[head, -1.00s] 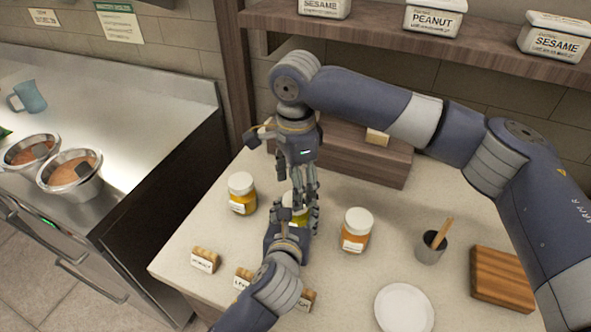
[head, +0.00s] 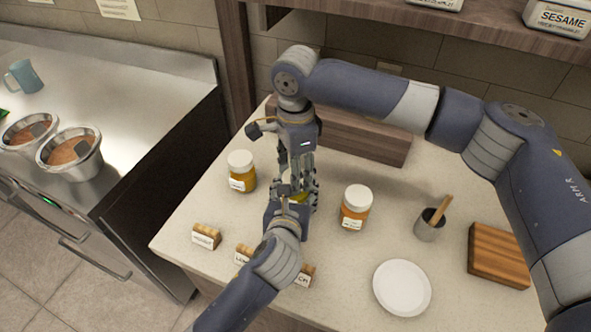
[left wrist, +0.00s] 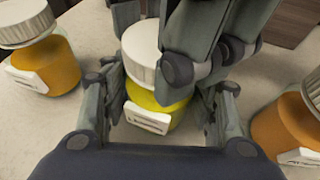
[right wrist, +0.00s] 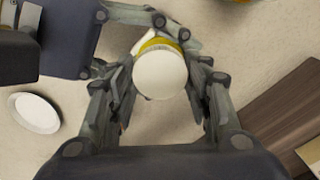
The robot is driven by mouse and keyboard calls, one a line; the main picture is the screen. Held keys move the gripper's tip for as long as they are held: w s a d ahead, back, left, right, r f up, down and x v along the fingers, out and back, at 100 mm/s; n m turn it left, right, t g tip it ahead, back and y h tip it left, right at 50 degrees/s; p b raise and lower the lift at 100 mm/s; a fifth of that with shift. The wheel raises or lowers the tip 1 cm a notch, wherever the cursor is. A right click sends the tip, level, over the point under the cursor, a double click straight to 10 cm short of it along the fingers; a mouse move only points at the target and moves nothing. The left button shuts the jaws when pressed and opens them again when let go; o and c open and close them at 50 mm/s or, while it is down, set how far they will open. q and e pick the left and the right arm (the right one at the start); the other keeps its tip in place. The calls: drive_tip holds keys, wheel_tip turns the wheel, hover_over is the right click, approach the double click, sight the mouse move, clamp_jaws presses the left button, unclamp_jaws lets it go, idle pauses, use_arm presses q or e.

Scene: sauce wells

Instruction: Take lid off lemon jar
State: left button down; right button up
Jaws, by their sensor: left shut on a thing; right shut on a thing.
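The lemon jar (left wrist: 152,105) is a glass jar with yellow content and a white label. It stands upright on the counter in the left wrist view. Its white ridged lid (left wrist: 142,48) sits on top, touching the jar; whether it is loosened I cannot tell. From above, the lid (right wrist: 160,75) fills the gap between my right fingers in the right wrist view. My left gripper (head: 290,194) is shut around the jar body from the front. My right gripper (head: 297,180) points down from above, shut on the lid. In the head view the grippers hide most of the jar.
An orange jar (head: 356,210) stands to the right and another (head: 241,172) to the left, both lidded. Wooden label blocks (head: 206,236) are at the front. A white plate (head: 402,288), a grey cup (head: 430,226) and a wooden board (head: 499,255) lie right. A wooden riser stands behind.

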use_arm(q)
drive_tip(key=shift+f, duration=0.1)
use_arm(e)
drive_tip(key=n, duration=0.6)
drive_tip(key=shift+n, duration=0.4)
drive_tip(key=n, duration=0.3)
drive_tip(key=shift+n, duration=0.3)
drive_tip(key=n, duration=0.3)
drive_tip(key=shift+n, duration=0.4)
drive_tip(key=n, duration=1.7)
drive_tip(key=shift+r+n, duration=0.1)
drive_tip(key=shift+n, duration=0.3)
drive_tip(key=n, duration=0.3)
drive_tip(key=shift+n, duration=0.4)
drive_tip(key=n, duration=1)
drive_tip(key=shift+n, duration=0.4)
drive_tip(key=n, duration=0.7)
drive_tip(key=shift+r, duration=0.2)
